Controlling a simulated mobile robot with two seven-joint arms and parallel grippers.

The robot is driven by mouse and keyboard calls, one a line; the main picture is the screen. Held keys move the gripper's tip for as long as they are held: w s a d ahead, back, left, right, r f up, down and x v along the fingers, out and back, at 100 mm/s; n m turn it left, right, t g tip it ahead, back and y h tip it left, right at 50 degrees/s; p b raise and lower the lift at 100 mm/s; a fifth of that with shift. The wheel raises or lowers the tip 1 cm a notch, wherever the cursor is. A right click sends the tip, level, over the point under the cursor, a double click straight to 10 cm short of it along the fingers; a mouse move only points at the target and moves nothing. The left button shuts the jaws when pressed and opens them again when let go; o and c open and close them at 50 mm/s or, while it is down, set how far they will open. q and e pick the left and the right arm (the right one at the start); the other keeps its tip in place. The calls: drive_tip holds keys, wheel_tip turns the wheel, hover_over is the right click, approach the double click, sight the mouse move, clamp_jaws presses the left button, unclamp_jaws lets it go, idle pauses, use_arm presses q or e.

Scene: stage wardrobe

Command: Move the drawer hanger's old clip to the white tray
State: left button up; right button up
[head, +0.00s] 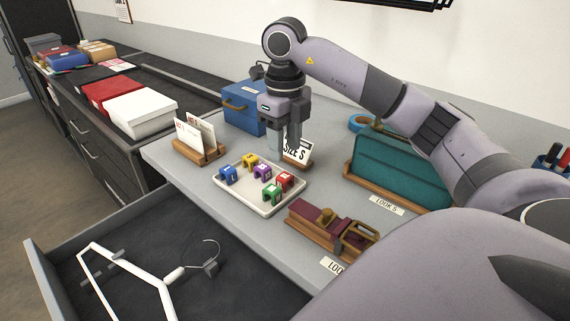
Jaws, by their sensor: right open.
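A white hanger (141,263) lies in the open drawer at the lower left, its thin hook pointing right. A small grey clip-like piece (211,267) sits by the hook, and other grey pieces (105,256) sit on the hanger's bar; I cannot tell which is the old clip. The white tray (262,208) is on the grey table and holds several lettered clips in blue, yellow, purple, green and red. My right gripper (285,145) points down behind the tray, open and seemingly empty, in front of a "SIZE S" card (297,149). My left gripper is out of view.
A card holder (199,152) stands left of the tray and a blue box (240,105) behind it. A maroon item with a brass buckle (325,229) lies front right; a teal bag (400,170) stands behind it. The open drawer (215,300) has bare floor around the hanger.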

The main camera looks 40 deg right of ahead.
drive_tip(key=shift+r+p, duration=0.75)
drive_tip(key=shift+r, duration=1.55)
drive_tip(key=shift+f, duration=0.1)
